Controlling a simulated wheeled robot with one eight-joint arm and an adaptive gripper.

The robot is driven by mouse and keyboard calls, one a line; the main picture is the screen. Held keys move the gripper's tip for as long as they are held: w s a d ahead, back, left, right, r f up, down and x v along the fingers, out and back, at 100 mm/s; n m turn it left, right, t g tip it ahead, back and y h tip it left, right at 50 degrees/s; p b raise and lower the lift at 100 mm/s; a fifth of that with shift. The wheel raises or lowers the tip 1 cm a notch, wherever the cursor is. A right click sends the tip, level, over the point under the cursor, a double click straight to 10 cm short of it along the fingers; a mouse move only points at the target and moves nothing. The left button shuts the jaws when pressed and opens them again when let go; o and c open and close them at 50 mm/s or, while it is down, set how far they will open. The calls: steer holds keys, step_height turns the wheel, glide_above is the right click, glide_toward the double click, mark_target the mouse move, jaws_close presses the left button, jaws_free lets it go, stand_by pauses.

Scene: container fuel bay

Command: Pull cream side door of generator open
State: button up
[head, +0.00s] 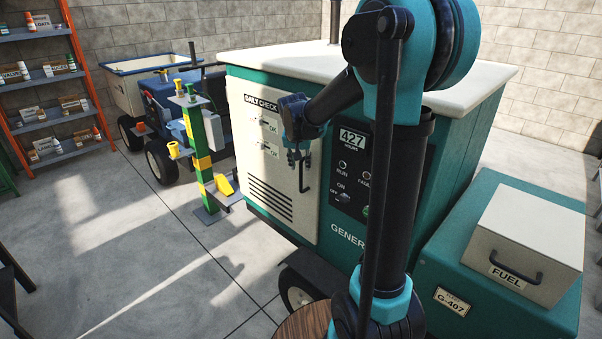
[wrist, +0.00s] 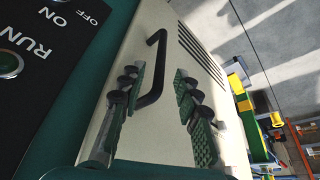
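The cream side door (head: 265,200) is on the teal generator (head: 400,200) and looks closed, flush with the body. Its black bar handle (head: 305,176) is near the door's right edge. My gripper (head: 299,158) is in front of the door at the handle's upper part. In the wrist view the gripper (wrist: 160,76) is open, its two fingers apart. The black handle (wrist: 157,68) shows between and beyond the fingertips, closer to the left finger. The cream door (wrist: 185,25) fills the middle behind it. I cannot tell whether a finger touches the handle.
A black control panel (head: 350,168) is right of the door. A green and yellow post (head: 197,150) stands on the floor left of the generator, with a blue cart (head: 165,95) behind. A fuel box (head: 522,250) is at the right. Floor (head: 130,240) at front left is clear.

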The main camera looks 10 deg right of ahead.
mark_target(301, 169)
steer(key=shift+x, duration=2.55)
steer(key=shift+c, duration=0.3)
jaws_close()
